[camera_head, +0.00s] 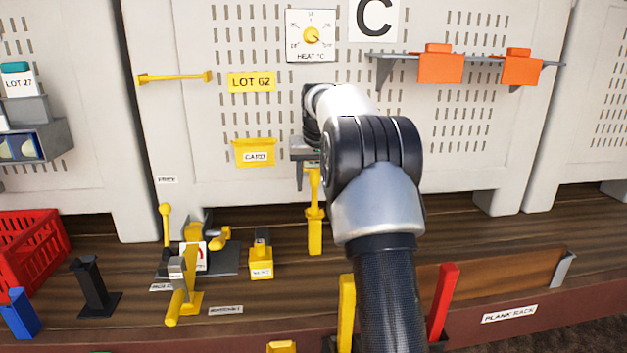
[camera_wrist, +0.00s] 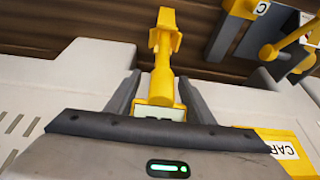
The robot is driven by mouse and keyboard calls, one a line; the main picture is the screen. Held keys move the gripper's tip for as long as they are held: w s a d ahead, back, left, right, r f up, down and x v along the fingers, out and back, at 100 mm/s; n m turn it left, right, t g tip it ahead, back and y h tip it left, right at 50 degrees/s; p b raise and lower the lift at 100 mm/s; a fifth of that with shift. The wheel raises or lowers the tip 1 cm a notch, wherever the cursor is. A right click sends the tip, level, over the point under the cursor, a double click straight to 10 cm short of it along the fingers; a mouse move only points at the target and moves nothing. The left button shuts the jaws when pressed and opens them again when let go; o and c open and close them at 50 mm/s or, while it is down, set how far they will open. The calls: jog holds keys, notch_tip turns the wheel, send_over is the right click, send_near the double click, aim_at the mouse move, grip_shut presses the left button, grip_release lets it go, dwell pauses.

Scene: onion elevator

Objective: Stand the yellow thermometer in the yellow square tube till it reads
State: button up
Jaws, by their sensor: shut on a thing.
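My gripper (camera_wrist: 155,105) is shut on the head of the yellow thermometer (camera_wrist: 163,68). A pale display shows between the fingers, its digits too small to read. In the head view the thermometer's thin yellow stem (camera_head: 314,184) hangs upright below my gripper. Under the stem is a thicker yellow square piece with a flared collar (camera_head: 315,235), seen against the bench; it also shows in the wrist view (camera_wrist: 165,40). It may be the yellow square tube. I cannot tell whether the stem is inside it or just above it. My forearm hides part of the view.
A small yellow box (camera_head: 261,268) and a yellow clamp-like fixture (camera_head: 184,290) stand left of the stem. A black post (camera_head: 92,287) and red crate (camera_head: 28,250) are farther left. The yellow card holder (camera_head: 254,153) hangs on the panel. A plank rack (camera_head: 505,285) is at right.

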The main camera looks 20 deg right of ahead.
aim_at(313, 193)
jog(key=shift+f+b, duration=1.05)
jog(key=shift+f, duration=0.8)
jog(key=o, duration=1.3)
jog(key=shift+f, duration=0.1)
jog(key=shift+p+v, duration=0.8)
jog(key=shift+v, duration=8.05)
